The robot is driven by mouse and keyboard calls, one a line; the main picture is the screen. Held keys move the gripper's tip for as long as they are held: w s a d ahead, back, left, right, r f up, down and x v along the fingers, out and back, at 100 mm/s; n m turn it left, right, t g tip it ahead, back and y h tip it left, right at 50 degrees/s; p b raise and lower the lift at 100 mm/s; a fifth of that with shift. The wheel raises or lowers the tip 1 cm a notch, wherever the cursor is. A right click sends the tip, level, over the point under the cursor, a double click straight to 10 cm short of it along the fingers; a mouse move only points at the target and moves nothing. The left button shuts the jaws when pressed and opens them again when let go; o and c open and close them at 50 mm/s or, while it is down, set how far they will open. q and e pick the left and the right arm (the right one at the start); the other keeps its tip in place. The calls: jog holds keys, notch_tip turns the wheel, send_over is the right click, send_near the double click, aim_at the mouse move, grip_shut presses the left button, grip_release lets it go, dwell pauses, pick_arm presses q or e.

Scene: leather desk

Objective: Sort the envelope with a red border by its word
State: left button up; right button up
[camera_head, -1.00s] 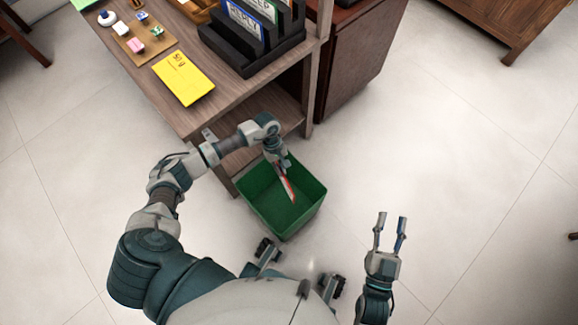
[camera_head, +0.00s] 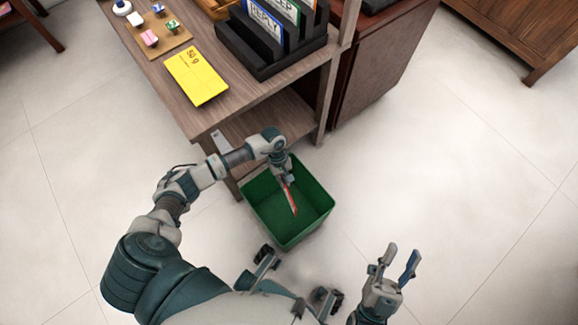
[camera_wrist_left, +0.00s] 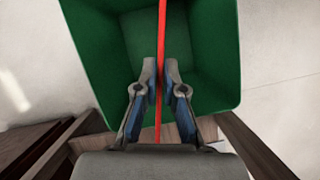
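The envelope with a red border (camera_head: 291,201) is seen nearly edge-on, upright, over the mouth of the green bin (camera_head: 320,210). In the left wrist view it is a thin red strip (camera_wrist_left: 162,30) between the fingers. My left gripper (camera_head: 287,180) is shut on it, and the gripper (camera_wrist_left: 160,85) points down into the green bin (camera_wrist_left: 90,45). The word on the envelope cannot be read. My right gripper (camera_head: 402,258) is open and empty over the floor, right of the bin.
The wooden desk (camera_head: 165,88) holds a yellow envelope (camera_head: 196,76) and a black sorter (camera_head: 262,62). The sorter has upright labelled envelopes, one reading REPLY (camera_head: 264,20). A board with small coloured items (camera_head: 158,36) lies left. Floor to the right is clear.

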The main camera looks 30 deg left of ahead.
pick_arm(q)
jog(key=o, duration=0.3)
jog(key=shift+a, duration=0.25)
jog(key=shift+o, duration=0.2)
jog(key=shift+f, duration=0.1)
jog(key=shift+d, duration=0.35)
jog(key=shift+v, duration=3.8)
pick_arm(e)
jog(key=shift+w+d+f, duration=0.15)
jog(key=shift+d, duration=0.25)
